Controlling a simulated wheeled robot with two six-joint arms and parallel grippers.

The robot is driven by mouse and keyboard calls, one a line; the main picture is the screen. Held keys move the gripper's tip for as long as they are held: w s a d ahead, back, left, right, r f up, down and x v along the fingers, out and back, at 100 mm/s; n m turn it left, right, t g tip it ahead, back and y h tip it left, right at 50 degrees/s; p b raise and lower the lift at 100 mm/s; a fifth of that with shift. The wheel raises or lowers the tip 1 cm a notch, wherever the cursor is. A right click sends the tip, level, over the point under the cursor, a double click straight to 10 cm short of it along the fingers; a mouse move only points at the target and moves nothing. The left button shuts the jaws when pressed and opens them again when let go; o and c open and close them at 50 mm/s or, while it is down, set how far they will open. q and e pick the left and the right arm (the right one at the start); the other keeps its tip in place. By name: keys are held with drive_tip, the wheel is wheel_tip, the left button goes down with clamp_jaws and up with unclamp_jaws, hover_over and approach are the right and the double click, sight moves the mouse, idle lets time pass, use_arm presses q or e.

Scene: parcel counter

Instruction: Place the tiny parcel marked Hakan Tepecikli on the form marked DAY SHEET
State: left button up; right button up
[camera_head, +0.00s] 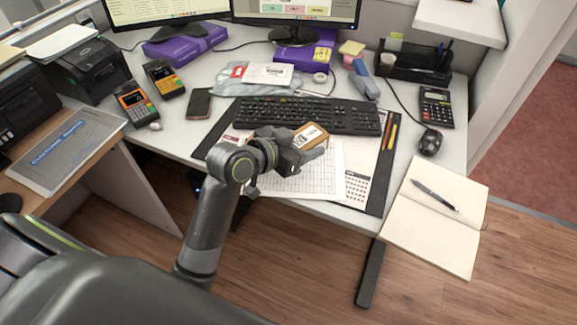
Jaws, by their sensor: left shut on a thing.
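My left gripper (312,147) is shut on a small brown parcel with a white label (308,134). It holds the parcel over the desk, just in front of the keyboard. The writing on the label is too small to read. A white sheet with a printed grid (310,178) lies on the dark desk mat, below and in front of the gripper. Part of this sheet is hidden by my left arm and gripper. No DAY SHEET title is legible on it. My right gripper is not in view.
A black keyboard (350,117) lies behind the gripper. A calendar sheet (356,187) and pens (391,135) are on the mat's right side. A mouse (429,142), a calculator (436,108) and an open notebook (433,222) are farther right. Card terminals (135,104) stand left.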

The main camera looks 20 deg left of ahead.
use_arm(q)
drive_tip(key=shift+w+d+f, duration=0.15)
drive_tip(key=shift+w+d, duration=0.15)
drive_tip(key=shift+w+d+f, duration=0.1)
drive_tip(key=shift+f, duration=0.2)
drive_tip(key=b, duration=0.1)
hover_over(305, 178)
drive_tip(key=shift+y, duration=0.3)
wheel_tip(305, 178, down, 6)
drive_tip(key=shift+r, duration=0.1)
wheel_tip(305, 178, down, 3)
drive_tip(key=shift+f+b, duration=0.1)
drive_tip(key=shift+b, duration=0.45)
drive_tip(key=shift+f, duration=0.3)
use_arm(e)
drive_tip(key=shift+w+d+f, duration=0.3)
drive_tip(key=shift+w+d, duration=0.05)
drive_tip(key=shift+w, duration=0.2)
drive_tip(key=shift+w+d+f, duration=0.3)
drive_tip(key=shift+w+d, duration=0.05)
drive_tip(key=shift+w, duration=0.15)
